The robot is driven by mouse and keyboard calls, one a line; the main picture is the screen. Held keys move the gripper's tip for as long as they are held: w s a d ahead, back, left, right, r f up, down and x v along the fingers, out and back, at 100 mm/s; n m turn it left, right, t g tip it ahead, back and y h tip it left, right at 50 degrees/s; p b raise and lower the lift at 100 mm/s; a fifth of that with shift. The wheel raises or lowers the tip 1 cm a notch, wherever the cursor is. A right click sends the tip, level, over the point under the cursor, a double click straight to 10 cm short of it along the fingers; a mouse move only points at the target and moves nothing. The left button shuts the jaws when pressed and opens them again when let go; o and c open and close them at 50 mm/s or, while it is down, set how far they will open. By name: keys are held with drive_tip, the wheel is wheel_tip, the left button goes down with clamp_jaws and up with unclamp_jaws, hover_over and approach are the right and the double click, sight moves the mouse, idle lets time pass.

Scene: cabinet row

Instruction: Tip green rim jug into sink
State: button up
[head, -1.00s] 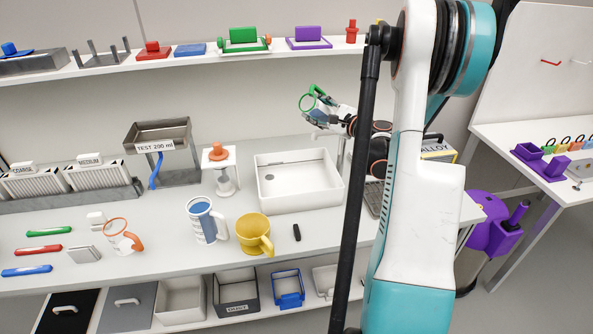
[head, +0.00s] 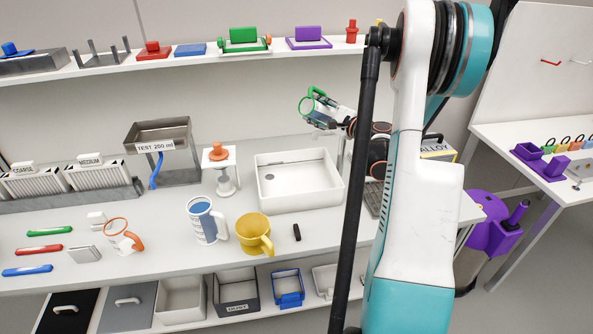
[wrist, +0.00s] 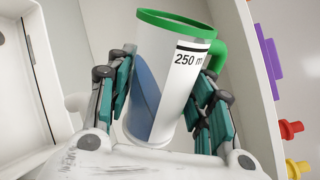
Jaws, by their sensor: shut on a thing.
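The green rim jug (wrist: 186,72) is a clear vessel with a green rim and handle, a "250 m" mark and blue liquid inside. My gripper (wrist: 160,92) is shut on the jug's body, with teal finger pads on both sides. In the head view the jug (head: 308,102) is small, held above the back right of the sink, and looks tilted; my gripper (head: 325,116) is partly hidden there. The white sink (head: 298,205) is an open basin on the counter, and its edge shows at the left of the wrist view (wrist: 20,100). No liquid is seen pouring.
A blue-filled jug (head: 205,222) and a yellow jug (head: 254,236) stand in front of the sink. An orange-rim jug (head: 121,236) is farther left. An orange-topped stand (head: 222,170) is left of the sink. A shelf (head: 200,57) with coloured items runs above.

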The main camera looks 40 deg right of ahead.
drive_tip(key=shift+f+n, duration=0.25)
drive_tip(key=shift+n, duration=0.5)
drive_tip(key=shift+f+n, duration=0.2)
drive_tip(key=shift+n, duration=0.55)
idle(0.4)
drive_tip(key=shift+a+r+n, duration=0.45)
drive_tip(key=shift+a+n, duration=0.2)
drive_tip(key=shift+n, duration=0.15)
idle(0.6)
drive_tip(key=shift+a+f+n+h+b, duration=0.15)
drive_tip(key=shift+f+n+b, duration=0.05)
drive_tip(key=shift+n, duration=0.35)
drive_tip(key=shift+a+f+n+h+b, duration=0.1)
drive_tip(key=shift+f+n+h+b, duration=0.1)
drive_tip(key=shift+n, duration=0.35)
idle(0.8)
